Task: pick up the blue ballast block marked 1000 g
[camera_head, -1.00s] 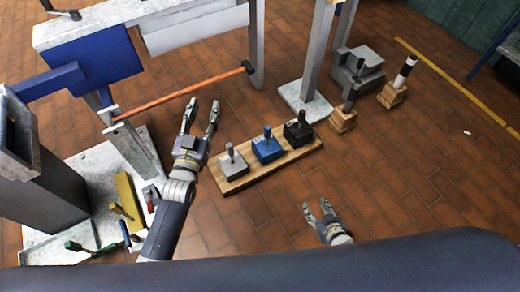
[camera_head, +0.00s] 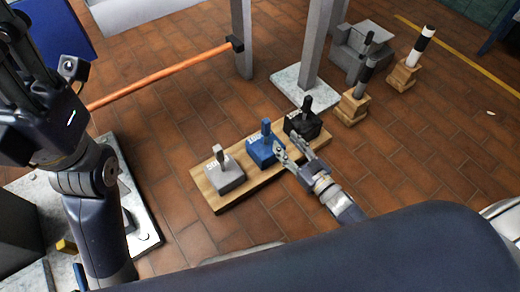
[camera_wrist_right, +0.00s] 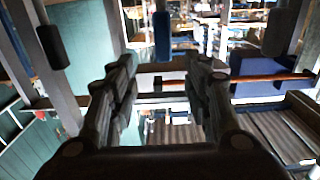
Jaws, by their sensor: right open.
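The blue ballast block (camera_head: 261,154) with its upright blue handle sits in the middle of a wooden board on the floor, in the head view.
A grey block (camera_head: 224,178) stands left of the blue one, and a black block (camera_head: 303,123) right of it, on the same wooden board (camera_head: 219,206). Posts on wooden bases (camera_head: 352,107) stand farther right. An orange bar (camera_head: 160,75) crosses behind.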

